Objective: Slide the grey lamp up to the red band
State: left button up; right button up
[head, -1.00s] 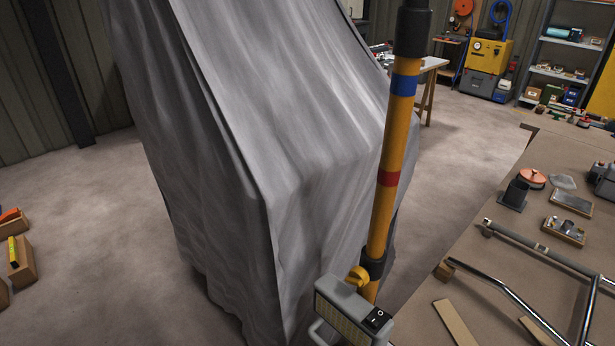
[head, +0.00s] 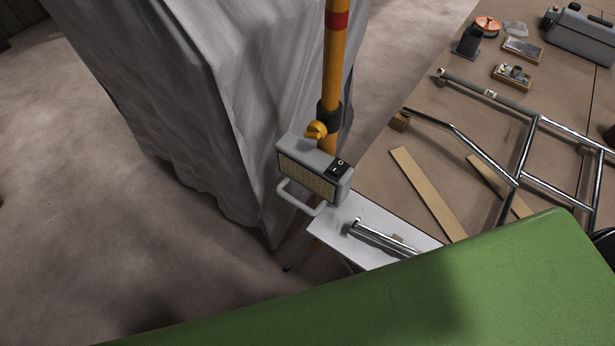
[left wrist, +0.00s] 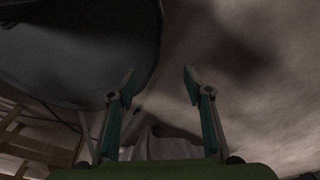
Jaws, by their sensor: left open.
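The grey lamp (head: 314,171) is clamped to the yellow pole (head: 334,62) by a dark collar with a yellow knob (head: 316,130). It has a looped handle below and a black switch on top. The red band (head: 337,20) is higher on the pole, near the top edge of the head view, with bare yellow pole between it and the collar. My left gripper (left wrist: 158,85) shows only in the left wrist view, open, with nothing between its fingers. The lamp is not visible there. My right gripper is in neither view.
A grey draped cover (head: 190,80) stands behind and left of the pole. At right, a brown workbench (head: 390,185) holds a chrome tube frame (head: 470,145), wooden strips and small parts. A white surface (head: 345,215) is below the lamp. A green surface (head: 420,290) fills the lower foreground.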

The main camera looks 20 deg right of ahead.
pick_arm(q)
jog(key=shift+w, duration=0.2)
jog(key=c, duration=0.5)
jog(key=shift+o, duration=0.2)
jog(key=w+d+r+n+t+h+b, duration=0.1)
jog(key=w+r+n+t+b, duration=0.1)
jog(key=w, duration=0.6)
jog(key=w+d+r+n+t+h+b, duration=0.1)
jog(key=w+r+n+b, duration=0.1)
jog(key=w, duration=0.6)
jog(key=n+t+h+b, duration=0.6)
jog(key=h+b, duration=0.1)
jog(key=h, duration=0.3)
send_near(297, 201)
jog(key=x, duration=0.3)
jog(key=p+x, duration=0.1)
jog(key=x, duration=0.2)
jog(key=f+p+x, duration=0.1)
jog(key=x, duration=0.3)
jog(key=shift+r, duration=0.1)
grip_shut()
